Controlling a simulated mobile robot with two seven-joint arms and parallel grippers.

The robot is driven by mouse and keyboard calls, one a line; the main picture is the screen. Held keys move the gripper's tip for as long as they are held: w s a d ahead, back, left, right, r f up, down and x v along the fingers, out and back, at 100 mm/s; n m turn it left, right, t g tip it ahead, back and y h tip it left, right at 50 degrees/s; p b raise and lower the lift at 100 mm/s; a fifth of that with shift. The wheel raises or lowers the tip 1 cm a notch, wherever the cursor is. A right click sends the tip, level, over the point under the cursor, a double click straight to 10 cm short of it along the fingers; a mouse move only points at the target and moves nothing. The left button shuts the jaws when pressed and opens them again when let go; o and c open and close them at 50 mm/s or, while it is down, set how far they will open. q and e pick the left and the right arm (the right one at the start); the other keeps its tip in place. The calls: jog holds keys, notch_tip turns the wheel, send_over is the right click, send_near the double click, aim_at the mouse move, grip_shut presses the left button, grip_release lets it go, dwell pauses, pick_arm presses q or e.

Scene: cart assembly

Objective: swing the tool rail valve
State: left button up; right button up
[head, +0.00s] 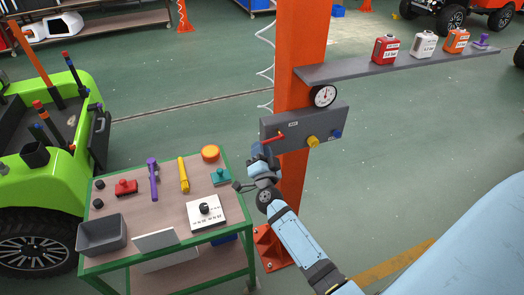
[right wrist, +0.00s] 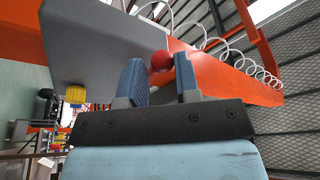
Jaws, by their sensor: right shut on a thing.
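The valve is a red lever (head: 273,138) on the front of a grey panel (head: 290,124) fixed to the orange post. The lever points to the left, nearly level. My right gripper (head: 261,151) is at the lever's outer end. In the right wrist view the red round end of the lever (right wrist: 160,62) shows between the two blue fingers of the gripper (right wrist: 163,76), which is shut on it. The fingers hide part of the lever. A round gauge (head: 323,96) sits above the panel. My left gripper is not in view.
The panel also bears a yellow knob (head: 313,141) and a blue knob (head: 337,134). A grey shelf (head: 350,70) with red, white and orange containers extends right of the post. A green-framed cart (head: 130,220) with tools stands left of my arm. A green vehicle (head: 40,165) is farther left.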

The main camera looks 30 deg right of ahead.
jog(key=shift+w+d, duration=0.2)
jog(key=shift+w, duration=0.05)
jog(key=shift+f, duration=0.25)
jog(key=shift+w+d+f+b, duration=0.25)
jog(key=shift+f+b, duration=0.15)
jog(key=shift+f, duration=0.25)
jog(key=shift+w+d+f+b, duration=0.25)
jog(key=shift+f+b, duration=0.1)
jog(key=shift+f, duration=0.25)
jog(key=shift+c, duration=0.6)
jog(key=shift+s, duration=0.15)
jog(key=shift+a, duration=0.1)
jog(key=shift+s+f, duration=0.1)
jog(key=shift+f, duration=0.05)
jog(key=shift+s+d+f+b, duration=0.25)
jog(key=shift+d+f+b, duration=0.3)
jog(key=shift+d+f, duration=0.2)
